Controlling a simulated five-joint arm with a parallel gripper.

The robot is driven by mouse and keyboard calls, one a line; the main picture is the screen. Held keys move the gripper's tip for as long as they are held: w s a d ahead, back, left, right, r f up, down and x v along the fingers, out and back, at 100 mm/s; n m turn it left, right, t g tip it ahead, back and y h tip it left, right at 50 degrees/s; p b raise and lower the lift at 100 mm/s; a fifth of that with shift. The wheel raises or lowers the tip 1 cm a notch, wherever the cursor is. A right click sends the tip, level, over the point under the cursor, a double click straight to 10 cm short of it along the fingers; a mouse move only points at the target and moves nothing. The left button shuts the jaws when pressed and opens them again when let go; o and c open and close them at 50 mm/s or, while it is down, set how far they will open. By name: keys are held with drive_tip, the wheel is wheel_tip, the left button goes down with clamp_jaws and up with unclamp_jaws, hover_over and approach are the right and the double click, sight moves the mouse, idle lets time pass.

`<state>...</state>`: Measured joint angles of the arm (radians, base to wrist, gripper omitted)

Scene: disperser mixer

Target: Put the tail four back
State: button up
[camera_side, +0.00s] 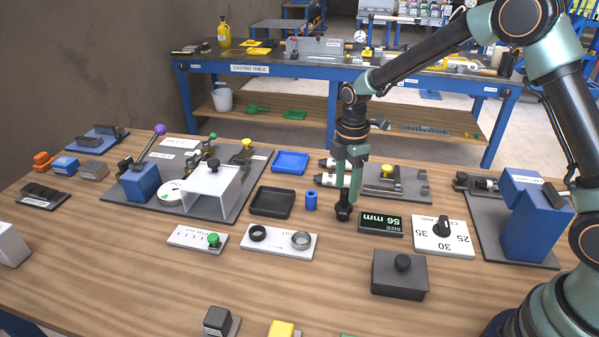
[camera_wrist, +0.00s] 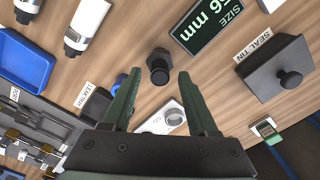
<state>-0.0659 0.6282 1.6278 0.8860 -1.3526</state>
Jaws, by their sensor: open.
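My gripper (camera_side: 347,198) points down over the table. In the wrist view its two green fingers (camera_wrist: 160,78) are apart with nothing held between them. A small black round-topped piece (camera_side: 344,212) stands on the table just under the fingertips in the side view. In the wrist view this black piece (camera_wrist: 159,66) shows just beyond and between the fingertips; whether they touch it I cannot tell. I can read no label naming a tail four.
A size display (camera_side: 380,224) reading 56 mm, a dial plate (camera_side: 443,238) and a lidded seal tin (camera_side: 399,277) stand right of my gripper. A blue cylinder (camera_side: 311,201), a black tray (camera_side: 272,203) and a blue tray (camera_side: 290,162) are left. White-bodied tools (camera_side: 332,180) lie close behind.

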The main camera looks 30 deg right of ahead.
drive_tip(key=s+d+r+m+t, duration=0.1)
drive_tip(key=s+r+m, duration=0.2)
drive_tip(key=r, duration=0.5)
drive_tip(key=s+d+r+m+t, duration=0.1)
drive_tip(key=s+r+m, duration=0.25)
drive_tip(key=r, duration=0.45)
drive_tip(key=s+d+r+m+t, duration=0.1)
drive_tip(key=s+m+t, duration=0.2)
drive_tip(key=s+m, duration=0.6)
drive_tip(key=shift+s+r+m+t, duration=0.3)
drive_tip(key=shift+s+r+m, duration=0.05)
drive_tip(key=shift+s, duration=0.6)
